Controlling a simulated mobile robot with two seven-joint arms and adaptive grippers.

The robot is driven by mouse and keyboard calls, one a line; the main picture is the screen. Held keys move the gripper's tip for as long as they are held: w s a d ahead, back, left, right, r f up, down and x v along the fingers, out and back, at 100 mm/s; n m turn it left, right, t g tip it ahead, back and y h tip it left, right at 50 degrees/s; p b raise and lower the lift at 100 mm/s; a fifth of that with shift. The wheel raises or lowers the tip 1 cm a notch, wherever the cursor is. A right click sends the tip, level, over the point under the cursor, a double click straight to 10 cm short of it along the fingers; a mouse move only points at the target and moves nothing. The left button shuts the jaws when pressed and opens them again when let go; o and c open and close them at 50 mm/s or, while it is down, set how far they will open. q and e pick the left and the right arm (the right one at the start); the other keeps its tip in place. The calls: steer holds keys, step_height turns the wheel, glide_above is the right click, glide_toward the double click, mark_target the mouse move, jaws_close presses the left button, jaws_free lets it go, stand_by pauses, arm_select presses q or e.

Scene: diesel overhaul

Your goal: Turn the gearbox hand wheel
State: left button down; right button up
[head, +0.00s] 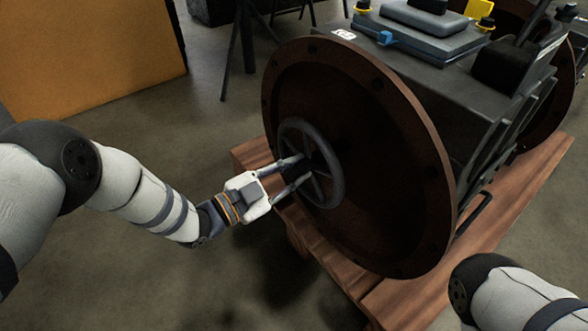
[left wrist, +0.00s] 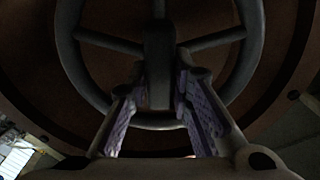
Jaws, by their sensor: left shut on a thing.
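The dark grey hand wheel (head: 337,176) with spokes stands upright on the face of a large brown round flange (head: 385,130) of the gearbox. In the left wrist view the wheel's rim (left wrist: 249,50) and spokes fill the upper part. My left gripper (head: 297,170) reaches in from the left at the wheel's near side. Its two fingers (left wrist: 163,105) sit on either side of a dark upright block-like part of the wheel and are shut on it. The fingertips' exact contact is dark and hard to see. My right gripper is outside the views.
The gearbox body (head: 440,75) rests on a wooden pallet (head: 525,180). Blue and yellow parts lie on its top. An orange panel (head: 85,50) stands at the back left, with dark stand legs (head: 247,40) beside it. The floor left of the pallet is clear.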

arm_select(q)
steer(key=c, duration=1.4)
jaws_free()
steer(key=shift+c, duration=0.2)
steer(key=shift+a, duration=0.1)
steer(key=v, duration=1.2)
